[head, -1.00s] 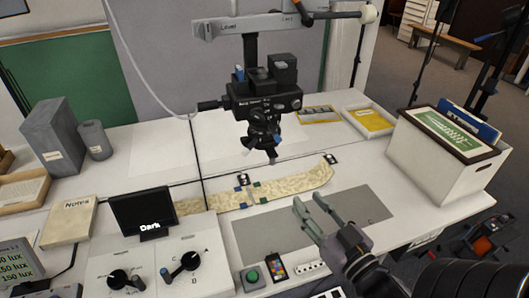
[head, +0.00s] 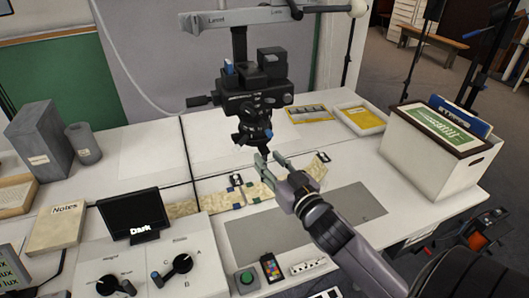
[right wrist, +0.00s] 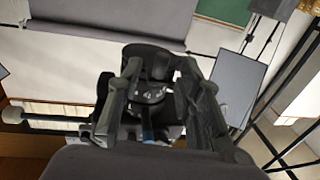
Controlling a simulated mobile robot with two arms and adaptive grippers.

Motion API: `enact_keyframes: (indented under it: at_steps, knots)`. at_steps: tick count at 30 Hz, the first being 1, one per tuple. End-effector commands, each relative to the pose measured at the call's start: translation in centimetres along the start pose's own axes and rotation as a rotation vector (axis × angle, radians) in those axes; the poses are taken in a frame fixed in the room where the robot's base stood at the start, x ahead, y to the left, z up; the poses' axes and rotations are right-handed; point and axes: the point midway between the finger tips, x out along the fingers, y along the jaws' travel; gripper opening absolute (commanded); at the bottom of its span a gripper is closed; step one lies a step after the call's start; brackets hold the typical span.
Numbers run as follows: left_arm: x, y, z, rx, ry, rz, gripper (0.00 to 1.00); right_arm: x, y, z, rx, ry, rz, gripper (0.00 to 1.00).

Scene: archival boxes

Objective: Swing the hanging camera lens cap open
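The black copy camera (head: 252,98) hangs lens-down from its stand arm above the table. Its lens (head: 256,128) points down at the strip. Dark and blue small parts surround the lens; I cannot clearly tell the cap apart from them. My right gripper (head: 270,158) is open, its two grey fingers just below the lens, pointing up and left. In the right wrist view the fingers (right wrist: 158,72) stand apart, with the round lens underside (right wrist: 150,92) seen between them; contact cannot be told. My left gripper is not in view.
A pale patterned strip (head: 217,202) lies under the camera, beside a grey mat (head: 345,212). A control panel with knobs and a "Dark" screen (head: 133,215) is at front left. A white box (head: 430,150) with folders stands at right.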

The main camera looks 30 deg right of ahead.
Motion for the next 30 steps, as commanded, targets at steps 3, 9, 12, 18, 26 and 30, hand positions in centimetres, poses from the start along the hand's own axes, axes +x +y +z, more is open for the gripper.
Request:
enact_keyframes:
  at_steps: [3, 9, 12, 18, 26, 30]
  knots:
    - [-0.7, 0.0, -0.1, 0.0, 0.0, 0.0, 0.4, 1.7, 0.0, -0.2, 0.0, 0.001, 0.0, 0.33]
    - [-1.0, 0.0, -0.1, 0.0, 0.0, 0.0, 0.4, 3.0, 0.0, 0.0, -0.001, 0.0, 0.0, 0.33]
    - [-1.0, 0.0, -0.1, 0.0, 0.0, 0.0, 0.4, 3.2, 0.0, 0.0, -0.001, 0.001, -0.001, 0.33]
    - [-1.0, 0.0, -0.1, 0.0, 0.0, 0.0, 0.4, 3.2, 0.0, 0.0, -0.001, 0.001, -0.001, 0.33]
    - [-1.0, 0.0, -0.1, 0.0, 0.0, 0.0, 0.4, 3.2, 0.0, 0.0, 0.0, 0.0, -0.001, 0.16]
    - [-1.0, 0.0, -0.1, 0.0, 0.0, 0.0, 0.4, 3.2, 0.0, 0.0, 0.0, 0.0, 0.0, 0.07]
